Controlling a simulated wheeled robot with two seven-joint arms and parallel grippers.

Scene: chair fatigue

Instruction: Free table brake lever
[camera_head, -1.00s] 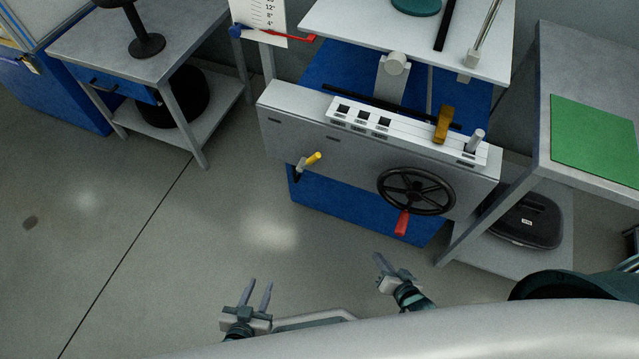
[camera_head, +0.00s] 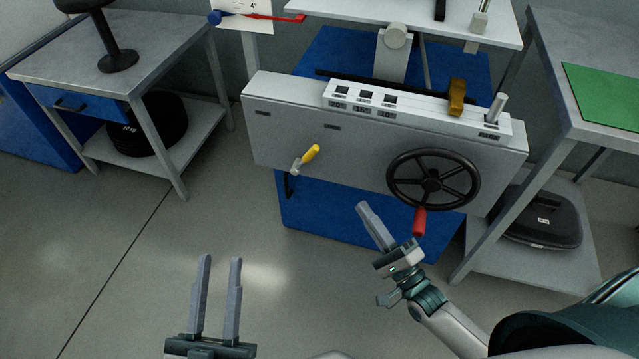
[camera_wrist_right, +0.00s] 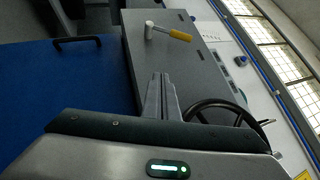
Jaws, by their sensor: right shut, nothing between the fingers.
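A small lever with a yellow handle (camera_head: 310,153) and a metal hub sits on the left part of the machine's grey front panel (camera_head: 260,140). Its handle points up and to the right. It also shows in the right wrist view (camera_wrist_right: 180,35), beyond my fingertips. My right gripper (camera_head: 363,207) is shut and empty, in front of the machine, below and right of the yellow lever and apart from it. Its fingers show together in the right wrist view (camera_wrist_right: 161,78). My left gripper (camera_head: 219,259) is open and empty, low over the floor.
A black handwheel (camera_head: 433,180) with a red handle (camera_head: 419,221) is close to the right gripper's right. A mustard lever (camera_head: 457,97) stands on the switch strip (camera_head: 420,104). Workbenches stand left (camera_head: 160,40) and right (camera_head: 585,117). Floor before the machine is clear.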

